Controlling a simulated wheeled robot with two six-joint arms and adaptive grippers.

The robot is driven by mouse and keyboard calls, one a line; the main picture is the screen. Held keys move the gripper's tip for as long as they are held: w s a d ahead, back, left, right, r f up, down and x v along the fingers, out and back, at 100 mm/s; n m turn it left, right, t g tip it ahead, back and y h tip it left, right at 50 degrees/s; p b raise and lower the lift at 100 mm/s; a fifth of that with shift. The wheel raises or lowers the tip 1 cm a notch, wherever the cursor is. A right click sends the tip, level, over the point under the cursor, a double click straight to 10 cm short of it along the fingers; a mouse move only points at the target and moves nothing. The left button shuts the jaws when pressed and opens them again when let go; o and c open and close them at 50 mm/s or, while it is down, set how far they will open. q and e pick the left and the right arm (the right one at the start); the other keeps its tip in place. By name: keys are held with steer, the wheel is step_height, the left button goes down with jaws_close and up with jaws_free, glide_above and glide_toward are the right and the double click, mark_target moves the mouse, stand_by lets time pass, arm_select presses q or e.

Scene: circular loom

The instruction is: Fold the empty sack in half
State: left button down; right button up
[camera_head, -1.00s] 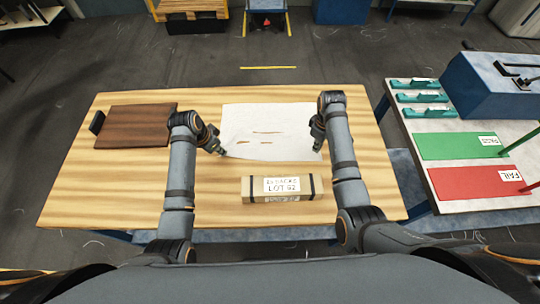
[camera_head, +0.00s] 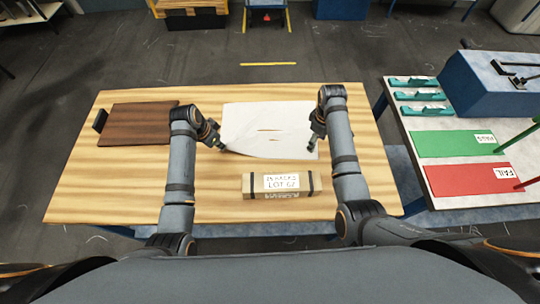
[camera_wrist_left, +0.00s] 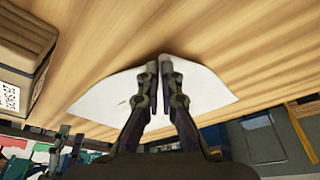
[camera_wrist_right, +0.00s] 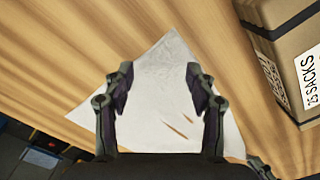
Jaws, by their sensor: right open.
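The empty sack (camera_head: 265,118) is a white sheet with brown marks, lying spread on the wooden table. It also shows in the left wrist view (camera_wrist_left: 200,88) and the right wrist view (camera_wrist_right: 160,110). My left gripper (camera_head: 219,147) is at the sack's near left corner. In the left wrist view its fingers (camera_wrist_left: 159,66) are close together, shut on the sack's edge. My right gripper (camera_head: 313,147) is at the near right corner. In the right wrist view its fingers (camera_wrist_right: 159,68) are apart, with the sack's corner between and beyond them; no grip shows.
A strapped, labelled bale of sacks (camera_head: 255,186) lies on the table (camera_head: 120,190) in front of the sack. A dark brown board (camera_head: 135,125) lies at the left. A side table at right carries a green mat (camera_head: 450,144) and a red mat (camera_head: 465,180).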

mark_target(310, 156)
steer(key=shift+a+r, duration=0.1)
steer(key=shift+r, duration=0.05)
steer(key=shift+c, duration=1)
steer(key=shift+m, duration=0.6)
steer(key=r, duration=0.1)
steer(key=s+a+r, duration=0.1)
steer(key=r, duration=0.1)
steer(key=s+r, duration=0.1)
steer(key=r, duration=0.1)
steer(key=shift+a+r, duration=0.25)
steer(key=shift+a, duration=0.05)
steer(key=shift+c, duration=0.5)
steer(key=shift+w+f, duration=0.1)
steer(key=shift+f, duration=4.95)
steer(key=shift+c, duration=0.2)
steer(key=shift+f, duration=0.1)
jaws_close()
steer(key=shift+r, duration=2.55)
